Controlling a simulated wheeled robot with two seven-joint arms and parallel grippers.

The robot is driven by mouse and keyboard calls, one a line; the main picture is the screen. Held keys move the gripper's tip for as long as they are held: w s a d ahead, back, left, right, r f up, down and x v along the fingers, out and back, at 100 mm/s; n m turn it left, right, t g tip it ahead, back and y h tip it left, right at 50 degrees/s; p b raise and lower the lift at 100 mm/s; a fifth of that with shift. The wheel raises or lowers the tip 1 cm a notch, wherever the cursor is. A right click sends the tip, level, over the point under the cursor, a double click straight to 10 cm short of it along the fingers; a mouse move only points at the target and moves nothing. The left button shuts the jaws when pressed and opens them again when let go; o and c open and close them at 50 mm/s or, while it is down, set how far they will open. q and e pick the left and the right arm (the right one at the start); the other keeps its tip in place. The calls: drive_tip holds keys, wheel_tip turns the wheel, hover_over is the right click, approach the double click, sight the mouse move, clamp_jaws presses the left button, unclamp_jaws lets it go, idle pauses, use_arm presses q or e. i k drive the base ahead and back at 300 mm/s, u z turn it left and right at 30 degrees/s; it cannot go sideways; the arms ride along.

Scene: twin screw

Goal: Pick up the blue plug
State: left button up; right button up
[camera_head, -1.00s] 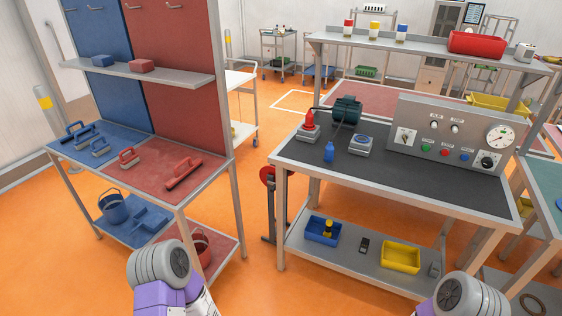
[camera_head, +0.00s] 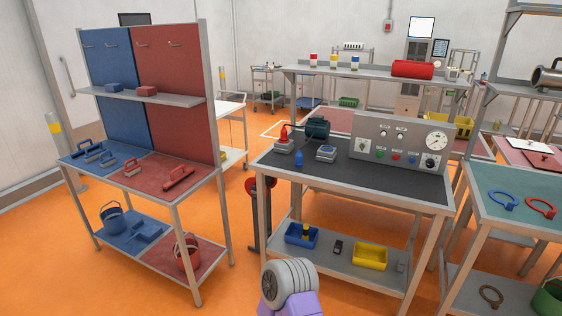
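The blue plug (camera_head: 299,158) stands upright on the dark top of the workbench (camera_head: 393,186), near its front left edge. To its left is a grey socket base with a red plug (camera_head: 284,136) in it. To its right is a grey socket box with a blue face (camera_head: 326,153). A part of one of my arms (camera_head: 290,283) shows at the bottom middle, well short of the bench. Neither gripper is in the picture.
A control panel (camera_head: 400,143) and a dark green motor (camera_head: 317,127) stand on the bench. A blue bin (camera_head: 301,236) and a yellow bin (camera_head: 369,255) sit on its lower shelf. A blue and red tool stand (camera_head: 183,92) is at left. Orange floor lies between.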

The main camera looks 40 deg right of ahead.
sight(299, 157)
drive_tip(key=z, duration=0.2)
drive_tip(key=i, duration=1.85)
drive_tip(key=z, duration=1.35)
drive_tip(key=i, duration=1.05)
drive_tip(key=z, duration=1.2)
